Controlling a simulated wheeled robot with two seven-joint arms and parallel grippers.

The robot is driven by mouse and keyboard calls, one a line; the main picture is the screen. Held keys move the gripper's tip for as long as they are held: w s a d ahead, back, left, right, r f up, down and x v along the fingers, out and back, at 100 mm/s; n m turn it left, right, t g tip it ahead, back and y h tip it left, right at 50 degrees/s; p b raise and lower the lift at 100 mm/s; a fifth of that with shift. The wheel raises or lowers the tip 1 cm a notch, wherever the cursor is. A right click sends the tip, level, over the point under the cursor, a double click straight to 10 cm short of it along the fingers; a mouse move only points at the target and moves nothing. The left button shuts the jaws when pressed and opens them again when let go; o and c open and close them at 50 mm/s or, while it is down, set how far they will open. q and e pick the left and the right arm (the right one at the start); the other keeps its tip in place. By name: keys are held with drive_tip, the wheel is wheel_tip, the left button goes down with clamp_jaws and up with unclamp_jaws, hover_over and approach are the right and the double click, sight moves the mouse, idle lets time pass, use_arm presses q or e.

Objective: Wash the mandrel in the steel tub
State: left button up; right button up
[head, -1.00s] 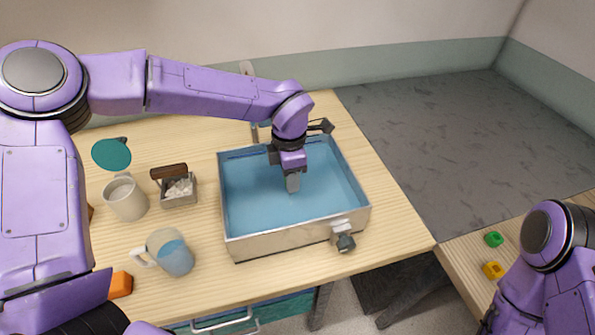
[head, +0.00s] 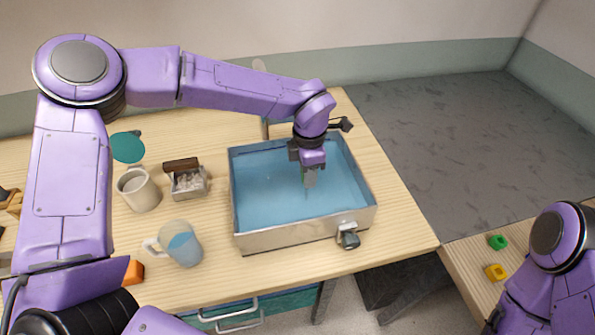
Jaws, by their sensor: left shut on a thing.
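The steel tub (head: 290,238) stands on the wooden table, filled with clear blue water (head: 275,200). My left gripper (head: 310,181) points straight down inside the tub's rim, right of its middle. Its fingers are shut, and their lower ends look blue-tinted, as if in the water. The mandrel itself does not show; whatever the fingers hold is hidden beneath them and the water. My right gripper is outside the picture; only part of that arm shows at the lower right.
Left of the tub stand a jug of water (head: 180,244), a cream cup (head: 138,190) and a small metal box with white pieces (head: 188,184). A tap (head: 348,237) sticks out of the tub's front wall. Green (head: 498,242) and yellow (head: 496,272) blocks lie on the right table.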

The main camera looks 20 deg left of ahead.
use_arm(q)
drive_tip(key=shift+w+d, duration=0.1)
drive_tip(key=shift+d, duration=0.1)
drive_tip(key=shift+s+a+p, duration=0.95)
drive_tip(key=shift+s+a, duration=0.45)
drive_tip(key=shift+a, duration=0.7)
drive_tip(key=shift+w+d+r+p, duration=0.1)
drive_tip(key=shift+w+d, duration=0.4)
drive_tip(key=shift+d, duration=0.2)
drive_tip(key=shift+w+d+f+p, duration=0.1)
drive_tip(key=shift+w+d, duration=0.35)
drive_tip(key=shift+d, duration=0.25)
drive_tip(key=shift+w+d+r+p, duration=0.1)
drive_tip(key=shift+w+d, duration=0.4)
drive_tip(key=shift+d, duration=0.2)
wheel_tip(320, 180, up, 9)
drive_tip(key=p, duration=0.8)
drive_tip(key=shift+r, duration=0.95)
